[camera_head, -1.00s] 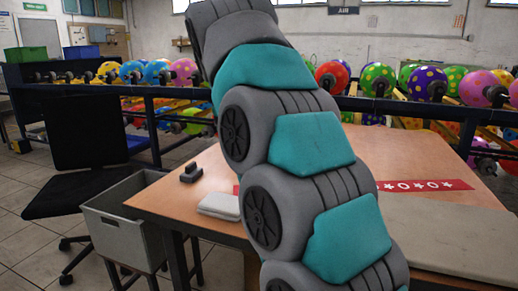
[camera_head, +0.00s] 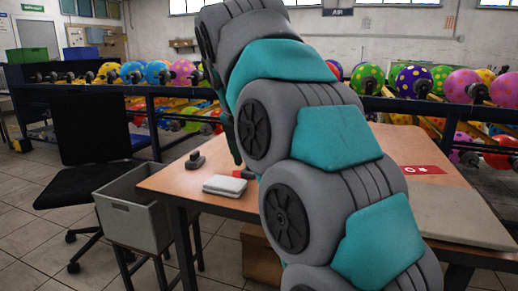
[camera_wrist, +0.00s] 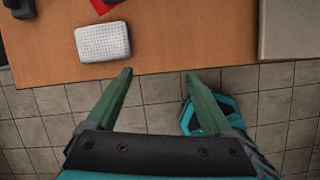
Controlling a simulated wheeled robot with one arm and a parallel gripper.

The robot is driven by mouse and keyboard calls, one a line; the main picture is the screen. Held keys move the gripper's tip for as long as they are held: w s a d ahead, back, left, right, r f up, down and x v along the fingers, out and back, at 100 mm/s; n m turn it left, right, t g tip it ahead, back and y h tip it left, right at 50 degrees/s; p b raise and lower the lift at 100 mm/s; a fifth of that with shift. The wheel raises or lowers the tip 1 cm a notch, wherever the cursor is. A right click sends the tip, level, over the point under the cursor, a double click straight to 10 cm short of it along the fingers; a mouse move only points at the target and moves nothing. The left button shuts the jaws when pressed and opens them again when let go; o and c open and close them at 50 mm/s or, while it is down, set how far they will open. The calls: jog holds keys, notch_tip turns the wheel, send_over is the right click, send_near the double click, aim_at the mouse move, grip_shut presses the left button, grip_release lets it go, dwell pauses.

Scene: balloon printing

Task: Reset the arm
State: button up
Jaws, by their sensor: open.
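My arm, grey and teal, rises through the middle of the head view and hides part of the table. In the wrist view my gripper (camera_wrist: 160,78) is open, with two green fingers spread apart and nothing between them. It hangs over the tiled floor at the table's front edge. The wooden table (camera_head: 174,181) also shows in the wrist view (camera_wrist: 190,40). A white pad-like block (camera_head: 225,186) lies near the table's front edge. In the wrist view this block (camera_wrist: 103,42) is beyond the left finger, apart from it.
A small dark object (camera_head: 195,160) stands on the table. A grey bin (camera_head: 130,209) is at the table's left, beside a black chair (camera_head: 88,140). A beige board (camera_head: 455,215) covers the table's right part. Racks of coloured balloons (camera_head: 412,80) stand behind.

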jog(key=s+d+f+m+g, duration=0.3)
jog(key=s+d+f+m, duration=0.9)
jog(key=s+m, duration=0.2)
jog(key=s+d+f+m+g+y, duration=0.1)
jog(key=s+d+f+m, duration=0.1)
jog(key=s+f+m, duration=0.6)
jog(key=s+d+f+m+g, duration=0.1)
jog(key=s+d+f+m, duration=0.1)
jog(key=s+f+m, duration=0.5)
jog(key=s+f, duration=0.1)
jog(key=s, duration=0.5)
jog(key=shift+s+d+m+g+y, duration=0.3)
jog(key=shift+s+m+y, duration=0.05)
jog(key=shift+m+y, duration=0.05)
